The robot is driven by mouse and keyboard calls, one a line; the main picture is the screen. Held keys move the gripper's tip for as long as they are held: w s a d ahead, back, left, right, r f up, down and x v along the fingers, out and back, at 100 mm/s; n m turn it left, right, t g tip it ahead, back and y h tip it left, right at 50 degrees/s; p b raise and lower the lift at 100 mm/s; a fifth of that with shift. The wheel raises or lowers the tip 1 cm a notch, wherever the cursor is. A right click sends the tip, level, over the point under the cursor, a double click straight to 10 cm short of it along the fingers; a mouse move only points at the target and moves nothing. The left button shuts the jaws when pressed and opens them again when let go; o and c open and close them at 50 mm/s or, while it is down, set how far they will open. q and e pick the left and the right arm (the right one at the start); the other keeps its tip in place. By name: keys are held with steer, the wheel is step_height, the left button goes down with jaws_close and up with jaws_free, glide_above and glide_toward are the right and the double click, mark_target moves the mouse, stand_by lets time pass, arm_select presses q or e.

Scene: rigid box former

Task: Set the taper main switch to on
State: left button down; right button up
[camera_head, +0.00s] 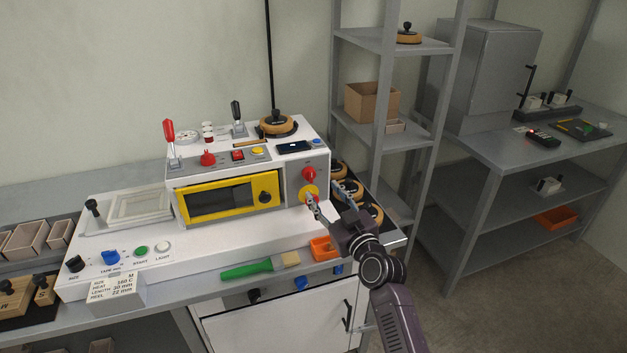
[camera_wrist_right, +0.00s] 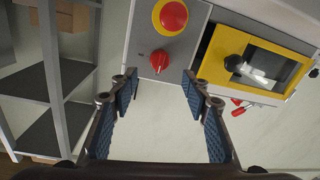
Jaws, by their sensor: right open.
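The white taper machine (camera_head: 240,160) stands on the bench. On the right of its front is a grey panel with a red rotary knob (camera_head: 308,173), which looks like the main switch; I cannot read its label. Below it is a red button on a yellow round base (camera_head: 308,188), partly behind a finger. My right gripper (camera_head: 324,193) is open and empty in front of this panel. In the right wrist view the red knob (camera_wrist_right: 159,62) shows just beyond the gap between the fingertips (camera_wrist_right: 159,85), with no visible contact. My left gripper is not in view.
A yellow-framed window (camera_head: 228,197) with a black knob is left of the panel. Black-and-tan round pieces (camera_head: 350,188) and a grey shelf rack (camera_head: 337,70) stand to the right. A green brush (camera_head: 245,270) and an orange tray (camera_head: 323,248) lie at the bench front.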

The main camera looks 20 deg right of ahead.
mark_target(312, 178)
steer(key=shift+w+a, duration=0.2)
steer(key=shift+w, duration=1.75)
steer(key=shift+w+a, duration=0.2)
steer(key=shift+w, duration=1.7)
steer(key=shift+c, duration=0.2)
steer(key=c, duration=1.1)
